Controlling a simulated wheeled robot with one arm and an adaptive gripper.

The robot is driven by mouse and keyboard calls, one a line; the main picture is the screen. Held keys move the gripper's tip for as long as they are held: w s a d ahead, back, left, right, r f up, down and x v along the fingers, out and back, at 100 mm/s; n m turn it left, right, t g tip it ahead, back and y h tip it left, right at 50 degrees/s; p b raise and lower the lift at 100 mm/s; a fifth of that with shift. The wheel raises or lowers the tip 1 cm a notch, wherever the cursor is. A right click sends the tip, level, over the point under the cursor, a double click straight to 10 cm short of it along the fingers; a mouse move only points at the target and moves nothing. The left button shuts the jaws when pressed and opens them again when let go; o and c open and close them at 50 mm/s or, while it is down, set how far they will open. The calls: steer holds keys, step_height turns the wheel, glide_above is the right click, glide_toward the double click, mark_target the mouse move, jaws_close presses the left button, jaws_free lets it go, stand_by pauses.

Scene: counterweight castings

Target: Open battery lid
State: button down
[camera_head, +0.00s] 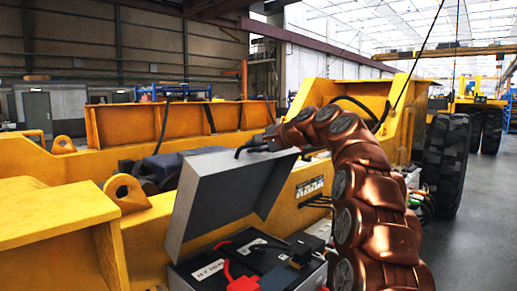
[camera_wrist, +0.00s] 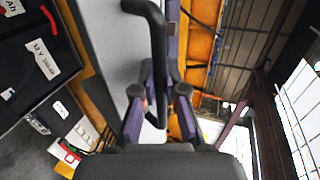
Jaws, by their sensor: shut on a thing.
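The grey battery lid (camera_head: 228,190) stands raised and tilted up over the open battery box (camera_head: 190,281). Inside the box are black batteries with white labels (camera_head: 208,272) and red and black terminal leads. My gripper (camera_head: 262,143) is at the lid's upper edge in the head view, partly hidden by its small size there. In the wrist view, my gripper (camera_wrist: 160,80) is shut on the black lid handle (camera_wrist: 156,35), a bent bar. The lid's grey face (camera_wrist: 105,35) runs behind the handle, and the labelled batteries (camera_wrist: 42,62) show at left.
The yellow vehicle frame (camera_head: 290,205) surrounds the box, with an upright lug (camera_head: 126,194) to its left. My copper-coloured arm reaches over from the right. A large black tyre (camera_head: 447,165) stands at right. Clear grey floor (camera_head: 480,235) lies beyond.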

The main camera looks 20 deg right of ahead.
steer(key=shift+w+a+r, duration=0.3)
steer(key=shift+w+r, duration=0.15)
steer(key=shift+w, duration=0.25)
steer(key=shift+w+a+r, duration=0.3)
steer(key=shift+w+r, duration=0.1)
steer(key=shift+w, duration=0.25)
steer(key=shift+w+a+r, duration=0.3)
steer(key=shift+w+r, duration=0.15)
steer(key=shift+w, duration=0.25)
steer(key=shift+w+a+r, duration=0.15)
steer(key=c, duration=1.2)
jaws_free()
steer(key=shift+s+r, duration=0.25)
steer(key=shift+s, duration=0.3)
steer(key=v, duration=1.1)
steer(key=shift+d+f, duration=0.2)
steer(key=shift+d, duration=0.05)
